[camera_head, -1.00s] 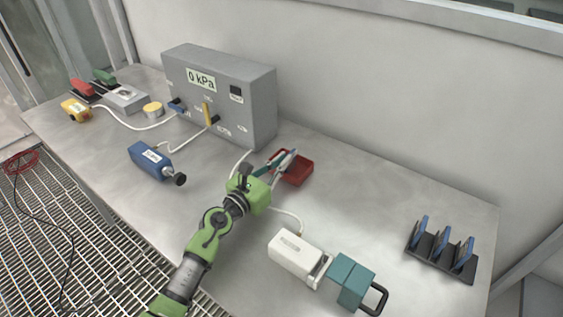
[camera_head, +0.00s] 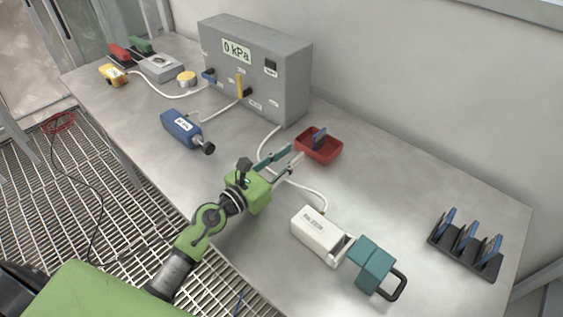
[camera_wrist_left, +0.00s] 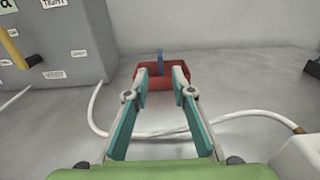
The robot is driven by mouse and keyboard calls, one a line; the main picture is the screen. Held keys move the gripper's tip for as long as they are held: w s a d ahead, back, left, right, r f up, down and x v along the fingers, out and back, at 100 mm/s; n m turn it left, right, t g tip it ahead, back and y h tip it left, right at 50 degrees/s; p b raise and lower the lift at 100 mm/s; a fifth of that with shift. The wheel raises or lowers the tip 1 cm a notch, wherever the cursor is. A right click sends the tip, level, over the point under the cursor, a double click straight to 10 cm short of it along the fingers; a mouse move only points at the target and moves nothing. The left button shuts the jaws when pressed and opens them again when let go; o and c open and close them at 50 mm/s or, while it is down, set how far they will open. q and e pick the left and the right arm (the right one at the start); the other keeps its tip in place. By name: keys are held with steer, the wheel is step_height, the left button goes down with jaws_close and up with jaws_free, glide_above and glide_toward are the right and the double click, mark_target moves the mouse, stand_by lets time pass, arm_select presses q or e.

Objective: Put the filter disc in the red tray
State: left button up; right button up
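The red tray (camera_head: 334,158) lies on the grey table in front of the grey gauge box. A thin blue piece (camera_head: 319,138), apparently the filter disc, stands upright in the tray; the wrist view shows it edge-on (camera_wrist_left: 160,60) above the tray's front wall (camera_wrist_left: 163,82). My left gripper (camera_head: 296,152) is open, with its fingertips just short of the tray and apart from the disc. In the wrist view the gap between its fingertips (camera_wrist_left: 160,75) is empty. My right gripper is not in view.
The gauge box (camera_head: 258,75) reads 0 kPa. A white hose (camera_head: 300,187) runs under my left gripper. A white unit (camera_head: 319,235) and a teal block (camera_head: 371,264) stand nearer the front. A black rack (camera_head: 466,245) holds blue-edged pieces at right.

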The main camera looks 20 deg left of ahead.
arm_select(q)
steer(key=shift+v, duration=1.45)
